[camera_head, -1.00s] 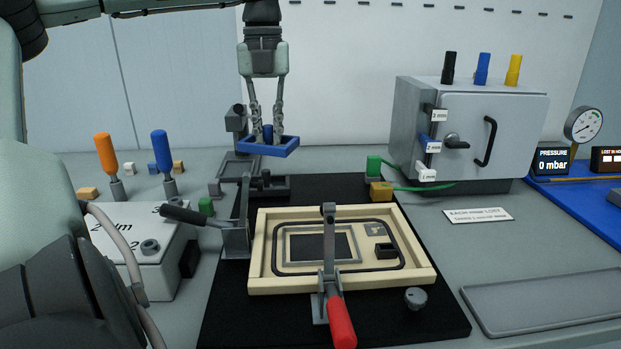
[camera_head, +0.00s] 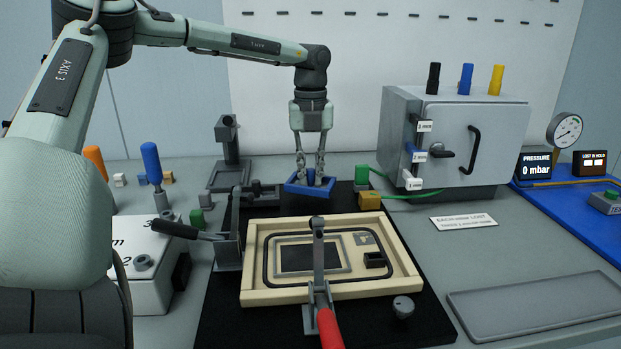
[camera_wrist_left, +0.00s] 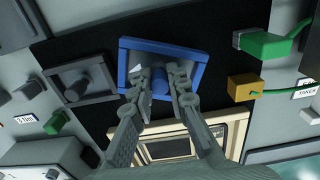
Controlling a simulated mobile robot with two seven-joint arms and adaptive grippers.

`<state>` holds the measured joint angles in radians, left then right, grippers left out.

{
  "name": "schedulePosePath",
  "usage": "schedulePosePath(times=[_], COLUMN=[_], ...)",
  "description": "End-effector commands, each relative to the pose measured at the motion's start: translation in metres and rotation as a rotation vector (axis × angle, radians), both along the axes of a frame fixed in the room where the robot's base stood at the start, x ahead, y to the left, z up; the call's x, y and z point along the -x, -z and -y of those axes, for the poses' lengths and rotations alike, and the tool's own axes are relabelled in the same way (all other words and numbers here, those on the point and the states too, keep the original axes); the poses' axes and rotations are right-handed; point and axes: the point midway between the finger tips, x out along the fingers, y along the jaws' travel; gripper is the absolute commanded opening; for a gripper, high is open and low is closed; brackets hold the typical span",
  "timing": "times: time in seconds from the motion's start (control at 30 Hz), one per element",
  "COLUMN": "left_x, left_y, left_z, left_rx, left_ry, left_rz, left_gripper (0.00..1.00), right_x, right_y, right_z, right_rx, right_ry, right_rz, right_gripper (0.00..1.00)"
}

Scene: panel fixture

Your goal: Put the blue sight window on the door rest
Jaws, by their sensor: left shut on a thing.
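The blue sight window (camera_head: 292,188) is a blue rectangular frame with a blue central knob. My left gripper (camera_head: 311,176) is shut on that knob and holds the window behind the cream panel frame (camera_head: 262,297). In the left wrist view, the window (camera_wrist_left: 192,75) hangs below the fingers (camera_wrist_left: 161,80), over the black mat. I cannot tell its height above the mat. The cream frame holds a panel with a dark rectangle, a black seal loop and a small dark box. I cannot tell which part is the door rest. My right gripper is not in view.
A red-handled clamp (camera_head: 328,325) reaches over the frame's front. A black-handled clamp (camera_head: 228,245) stands at its left. A grey stand (camera_head: 232,165) is behind left. Green and yellow blocks (camera_head: 369,200) sit right of the window. A grey tray (camera_head: 540,308) lies empty at right.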

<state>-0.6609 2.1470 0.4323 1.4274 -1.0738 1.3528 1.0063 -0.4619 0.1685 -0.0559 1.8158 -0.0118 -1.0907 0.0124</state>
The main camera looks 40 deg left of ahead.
Motion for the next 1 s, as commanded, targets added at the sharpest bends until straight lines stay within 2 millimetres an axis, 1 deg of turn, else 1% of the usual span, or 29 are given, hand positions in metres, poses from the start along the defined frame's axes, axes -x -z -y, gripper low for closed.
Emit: schedulePosePath(times=[0.03, 0.13, 0.23, 0.43, 0.6, 0.63, 0.77, 0.8, 1.0], left_x=[0.001, 0.000, 0.000, 0.000, 0.000, 0.000, 0.000, 0.000, 0.000], left_y=[0.008, 0.017, 0.018, 0.019, 0.021, 0.021, 0.021, 0.021, 0.021], left_z=[0.001, 0.000, 0.000, 0.000, 0.000, 0.000, 0.000, 0.000, 0.000], left_rx=[0.003, 0.002, 0.000, -0.001, -0.001, -0.001, 0.000, 0.000, 0.000], left_ry=[0.000, 0.000, 0.000, 0.000, 0.000, 0.000, 0.000, 0.000, 0.000], left_rz=[-0.003, -0.001, 0.001, 0.001, 0.001, 0.001, 0.000, 0.000, 0.000], left_gripper=[0.00, 0.00, 0.00, 0.00, 0.00, 0.18, 0.34, 0.36, 0.36], right_x=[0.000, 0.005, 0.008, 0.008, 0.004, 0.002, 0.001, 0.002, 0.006], right_y=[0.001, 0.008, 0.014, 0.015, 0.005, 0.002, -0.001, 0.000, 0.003], right_z=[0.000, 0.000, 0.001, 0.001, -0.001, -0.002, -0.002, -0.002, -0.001], right_rx=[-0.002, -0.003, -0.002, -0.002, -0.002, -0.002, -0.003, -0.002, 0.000], right_ry=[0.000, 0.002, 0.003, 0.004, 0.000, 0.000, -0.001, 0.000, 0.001], right_rz=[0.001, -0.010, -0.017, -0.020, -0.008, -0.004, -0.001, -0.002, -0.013], right_gripper=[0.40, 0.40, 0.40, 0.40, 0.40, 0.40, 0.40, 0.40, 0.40])
